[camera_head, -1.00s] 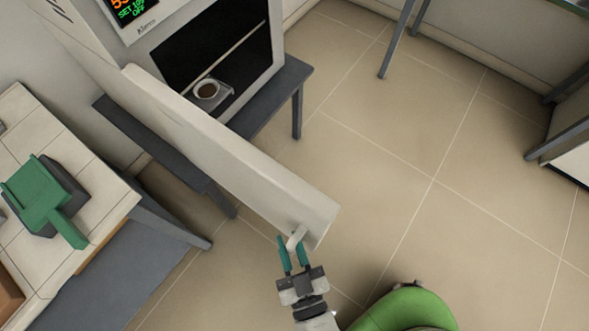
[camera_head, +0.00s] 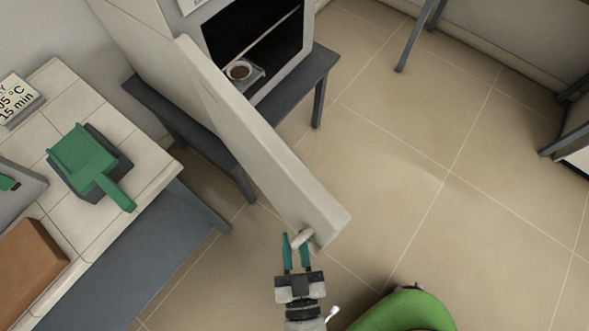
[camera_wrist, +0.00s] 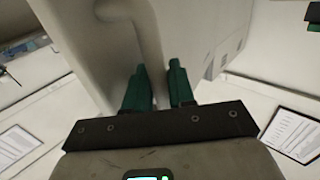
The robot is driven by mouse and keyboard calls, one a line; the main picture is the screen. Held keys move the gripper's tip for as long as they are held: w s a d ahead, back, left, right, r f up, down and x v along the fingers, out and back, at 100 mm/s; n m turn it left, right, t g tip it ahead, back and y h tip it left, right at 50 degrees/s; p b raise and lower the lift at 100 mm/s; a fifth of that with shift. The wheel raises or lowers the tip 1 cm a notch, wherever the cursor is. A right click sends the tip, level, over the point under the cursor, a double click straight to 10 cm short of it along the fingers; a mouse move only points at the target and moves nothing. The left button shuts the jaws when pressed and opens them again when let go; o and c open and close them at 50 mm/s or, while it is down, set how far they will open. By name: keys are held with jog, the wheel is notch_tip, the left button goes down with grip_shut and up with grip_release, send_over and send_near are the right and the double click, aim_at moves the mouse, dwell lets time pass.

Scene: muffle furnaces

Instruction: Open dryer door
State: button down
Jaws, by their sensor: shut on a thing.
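Inside the dark chamber, a small dish with brown contents (camera_head: 239,70) sits on a shelf. My gripper (camera_head: 296,250) has green fingers, shut on the door handle (camera_head: 302,238) near the door's free edge. In the wrist view the handle (camera_wrist: 149,45) runs down between the green fingers (camera_wrist: 158,85), and the door (camera_wrist: 80,40) fills the upper left. The grip's far side is hidden.
A tiled bench (camera_head: 150,160) at left holds a green scoop-like item (camera_head: 85,160), a brown block (camera_head: 30,265) and a sign (camera_head: 18,98). A grey table (camera_head: 320,75) carries the dryer. A green rounded object (camera_head: 405,312) is at bottom. Floor (camera_head: 450,220) is clear at right.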

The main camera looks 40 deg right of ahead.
jog(key=shift+s+f, duration=0.2)
jog(key=c, duration=1.3)
grip_release()
jog(key=shift+a, duration=0.1)
jog(key=shift+c, duration=0.2)
jog(key=shift+o, duration=1.2)
jog(key=shift+r, duration=0.1)
jog(key=shift+w, duration=0.1)
jog(key=b+v, duration=0.1)
jog(key=v, duration=1)
